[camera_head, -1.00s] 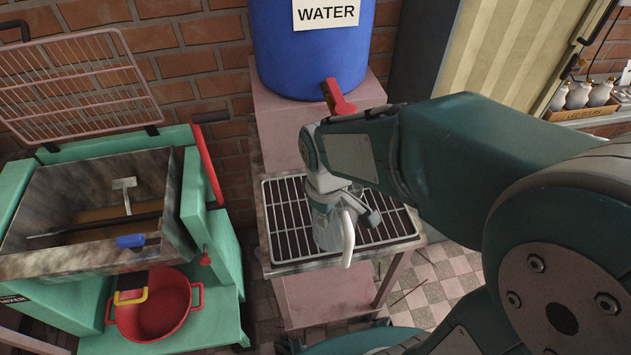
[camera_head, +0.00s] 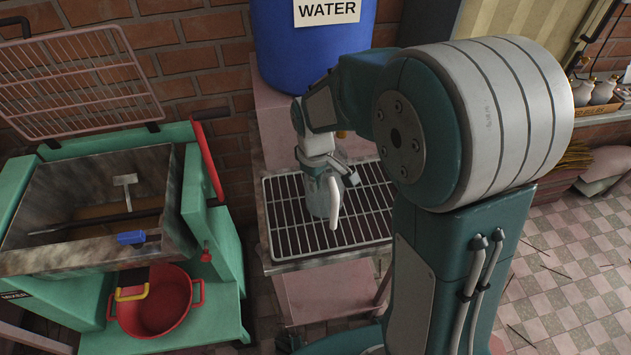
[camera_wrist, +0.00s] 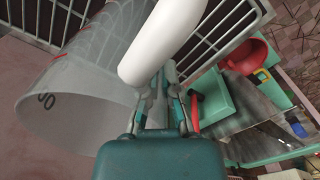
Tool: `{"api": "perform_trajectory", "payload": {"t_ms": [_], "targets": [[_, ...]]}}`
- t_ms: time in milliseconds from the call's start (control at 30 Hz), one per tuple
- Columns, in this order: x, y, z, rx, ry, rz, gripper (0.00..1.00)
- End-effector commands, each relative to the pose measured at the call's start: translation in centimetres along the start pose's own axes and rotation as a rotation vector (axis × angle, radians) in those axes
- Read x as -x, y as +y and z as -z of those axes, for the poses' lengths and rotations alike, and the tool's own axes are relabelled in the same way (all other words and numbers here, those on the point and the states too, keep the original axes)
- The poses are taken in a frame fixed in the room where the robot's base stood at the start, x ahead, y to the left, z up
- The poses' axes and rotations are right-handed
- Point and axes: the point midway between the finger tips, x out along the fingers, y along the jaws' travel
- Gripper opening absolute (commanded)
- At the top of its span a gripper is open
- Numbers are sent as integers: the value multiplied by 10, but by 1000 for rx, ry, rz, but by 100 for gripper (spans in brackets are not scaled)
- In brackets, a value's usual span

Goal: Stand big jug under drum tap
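The big jug (camera_head: 318,197) is clear with a white handle (camera_head: 334,204). In the head view it is over the wire grille (camera_head: 285,235) in front of the blue water drum (camera_head: 285,55), roughly upright. I cannot tell whether its base touches the grille. My gripper (camera_head: 335,165) is at the jug's upper part. In the wrist view the jug's wide mouth (camera_wrist: 75,90) and white handle (camera_wrist: 175,45) are close, and my gripper's fingers (camera_wrist: 172,85) are close together at the handle side, shut on the jug.
A pink stand (camera_head: 268,115) carries the drum and the grille. At left is a green machine (camera_head: 225,235) with an open metal bin, a raised pink wire guard (camera_head: 70,85) and a red pot (camera_head: 160,300).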

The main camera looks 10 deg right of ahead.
Motion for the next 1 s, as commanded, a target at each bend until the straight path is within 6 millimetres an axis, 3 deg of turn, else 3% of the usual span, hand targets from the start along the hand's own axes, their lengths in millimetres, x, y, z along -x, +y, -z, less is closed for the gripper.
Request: {"api": "perform_trajectory", "payload": {"t_ms": [167,200,267,667,767,1000], "targets": [[-2,0,0,0,-1,0,0],[-2,0,0,0,-1,0,21],[-2,0,0,0,-1,0,43],[2,0,0,0,1,-1,43],[12,0,0,0,3,-2,43],[61,0,1,0,5,-3,43]]}}
